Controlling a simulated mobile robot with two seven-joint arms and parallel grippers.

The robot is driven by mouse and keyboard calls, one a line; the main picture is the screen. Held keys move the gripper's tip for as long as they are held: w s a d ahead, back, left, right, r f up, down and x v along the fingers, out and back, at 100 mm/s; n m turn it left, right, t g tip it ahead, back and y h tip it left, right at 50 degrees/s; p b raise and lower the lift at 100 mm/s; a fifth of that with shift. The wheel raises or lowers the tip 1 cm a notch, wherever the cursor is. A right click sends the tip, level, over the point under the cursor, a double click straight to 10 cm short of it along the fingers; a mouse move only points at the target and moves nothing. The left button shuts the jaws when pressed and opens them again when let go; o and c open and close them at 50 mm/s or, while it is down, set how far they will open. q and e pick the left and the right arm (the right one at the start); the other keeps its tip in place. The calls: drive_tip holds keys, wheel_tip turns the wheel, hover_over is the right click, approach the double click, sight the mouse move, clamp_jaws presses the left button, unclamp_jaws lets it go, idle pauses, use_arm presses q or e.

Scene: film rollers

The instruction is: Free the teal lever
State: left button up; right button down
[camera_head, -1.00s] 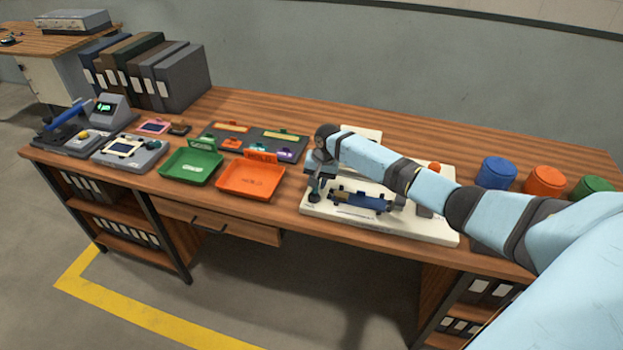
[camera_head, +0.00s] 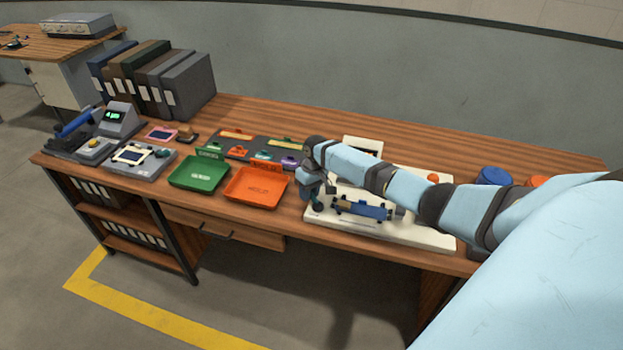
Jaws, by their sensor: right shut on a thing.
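My right gripper (camera_head: 309,190) reaches over the left end of the cream base plate (camera_head: 428,238), pointing down. It is shut on a small dark teal part, seemingly the teal lever (camera_head: 317,207), at the left end of the roller unit. The fingers and wrist hide much of the lever, so its exact angle is unclear. The blue roller (camera_head: 370,211) lies across the plate, just right of the gripper, with dark end holders. My left gripper is out of view.
A green tray (camera_head: 199,174) and an orange tray (camera_head: 256,188) lie left of the plate. An orange knob (camera_head: 433,178) stands at the plate's back right. Blue (camera_head: 494,176) and orange (camera_head: 538,182) canisters stand farther right, partly behind my arm.

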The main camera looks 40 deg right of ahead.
drive_tip(key=shift+w+a+r+n, duration=0.15)
drive_tip(key=shift+a+n, duration=0.25)
drive_tip(key=shift+n, duration=0.5)
drive_tip(key=shift+a+n, duration=0.15)
drive_tip(key=shift+n, duration=0.15)
drive_tip(key=c, duration=1.2)
unclamp_jaws()
drive_tip(key=o, duration=0.3)
drive_tip(key=shift+a, duration=0.1)
wheel_tip(320, 180, up, 14)
drive_tip(key=d, duration=0.2)
drive_tip(key=shift+w+d+f, duration=0.2)
drive_tip(key=shift+w+f, duration=0.05)
drive_tip(key=shift+w, duration=0.05)
